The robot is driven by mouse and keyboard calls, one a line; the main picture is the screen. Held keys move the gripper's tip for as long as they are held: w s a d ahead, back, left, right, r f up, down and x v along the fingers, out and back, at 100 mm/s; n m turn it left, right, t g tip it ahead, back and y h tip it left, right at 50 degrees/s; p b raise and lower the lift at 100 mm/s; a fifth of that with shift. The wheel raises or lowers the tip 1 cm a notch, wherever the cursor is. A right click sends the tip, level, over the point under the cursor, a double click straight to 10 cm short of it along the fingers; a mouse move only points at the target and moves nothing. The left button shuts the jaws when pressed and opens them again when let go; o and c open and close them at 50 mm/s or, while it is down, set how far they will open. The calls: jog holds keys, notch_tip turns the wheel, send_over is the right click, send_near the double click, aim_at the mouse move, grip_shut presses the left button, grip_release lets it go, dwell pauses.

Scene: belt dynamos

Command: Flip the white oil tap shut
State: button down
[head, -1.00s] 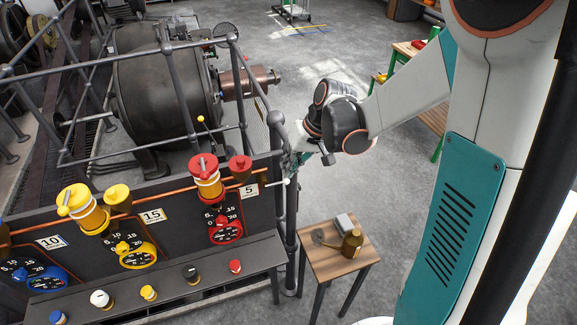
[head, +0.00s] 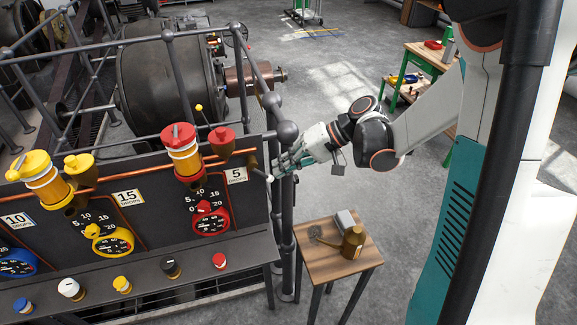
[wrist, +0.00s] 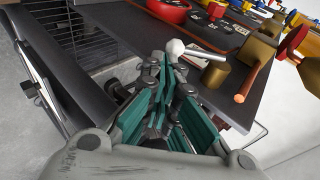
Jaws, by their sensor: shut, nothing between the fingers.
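The white oil tap shows as a white ball (head: 269,178) on a short thin lever at the right end of the dark panel, beside the 5 drops label. In the wrist view the white ball (wrist: 175,47) is on a grey lever leading right to a brass valve body (wrist: 216,73) and a copper pipe. My gripper (head: 279,170) is at the panel's right edge, close to the ball. In the wrist view my gripper (wrist: 170,72) is shut and empty, its fingertips just below the ball. I cannot tell whether they touch it.
A dark post (head: 284,220) stands close by my gripper. Red (head: 181,152) and yellow oilers stand along the panel. Floor right of the table is clear.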

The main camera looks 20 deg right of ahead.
jog(key=shift+a+f+b, duration=0.25)
jog(key=shift+f+b, duration=0.1)
jog(key=shift+f, duration=0.2)
jog(key=shift+a+f+b, duration=0.2)
jog(key=shift+f+b, duration=0.15)
jog(key=shift+f, duration=0.2)
jog(key=shift+a, duration=0.1)
jog(key=shift+r, duration=0.15)
jog(key=shift+r+p, duration=0.45)
jog(key=shift+r, duration=0.2)
jog(key=v, duration=1.2)
